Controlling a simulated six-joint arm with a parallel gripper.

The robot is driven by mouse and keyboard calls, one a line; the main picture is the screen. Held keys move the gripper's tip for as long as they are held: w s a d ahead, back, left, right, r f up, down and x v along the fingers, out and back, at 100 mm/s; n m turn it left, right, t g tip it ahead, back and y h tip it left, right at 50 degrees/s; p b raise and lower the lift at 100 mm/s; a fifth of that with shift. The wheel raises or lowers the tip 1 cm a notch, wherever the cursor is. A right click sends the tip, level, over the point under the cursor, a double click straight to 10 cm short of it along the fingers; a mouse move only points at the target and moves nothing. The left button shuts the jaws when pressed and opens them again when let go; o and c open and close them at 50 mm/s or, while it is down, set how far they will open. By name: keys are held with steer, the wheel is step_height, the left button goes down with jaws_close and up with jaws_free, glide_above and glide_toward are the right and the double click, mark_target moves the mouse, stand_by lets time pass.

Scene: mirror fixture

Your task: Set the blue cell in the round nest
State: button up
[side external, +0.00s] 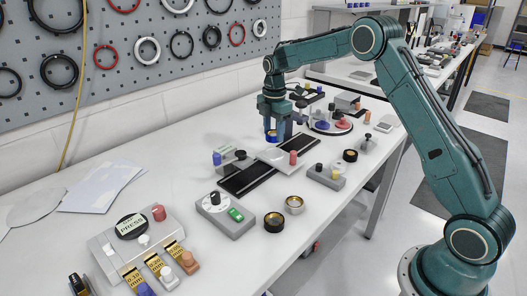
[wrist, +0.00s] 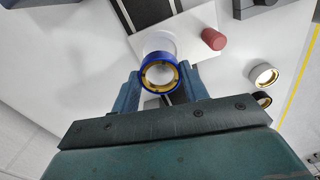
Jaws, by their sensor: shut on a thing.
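The blue cell (wrist: 147,76), a short blue ring with a brass inner rim, is between the two fingers of my gripper (wrist: 160,84), which is shut on it. In the side view the cell (side external: 271,137) shows under my gripper (side external: 273,128), over the work area. A pale plate (side external: 277,159) with a red knob (side external: 293,157) lies just in front of it. In the wrist view a pale round shape (wrist: 160,42) shows just beyond the cell, on the plate (wrist: 195,27). I cannot tell whether it is the round nest; the cell hides part of it.
A black rail (side external: 245,179) runs under the plate. Grey blocks with knobs (side external: 223,213) (side external: 326,177) stand on both sides. Two brass-rimmed rings (side external: 294,204) (side external: 274,222) sit in front. A round stand (side external: 330,126) is behind.

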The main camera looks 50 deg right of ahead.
mark_target(273, 155)
steer(key=shift+f, duration=0.2)
steer(key=shift+f, duration=1.65)
steer(key=shift+f, duration=0.9)
stand_by(1.5)
steer(key=o, duration=1.1)
steer(key=shift+o, duration=0.4)
steer(key=o, duration=0.3)
steer(key=shift+r, duration=0.1)
steer(key=shift+r, duration=3.4)
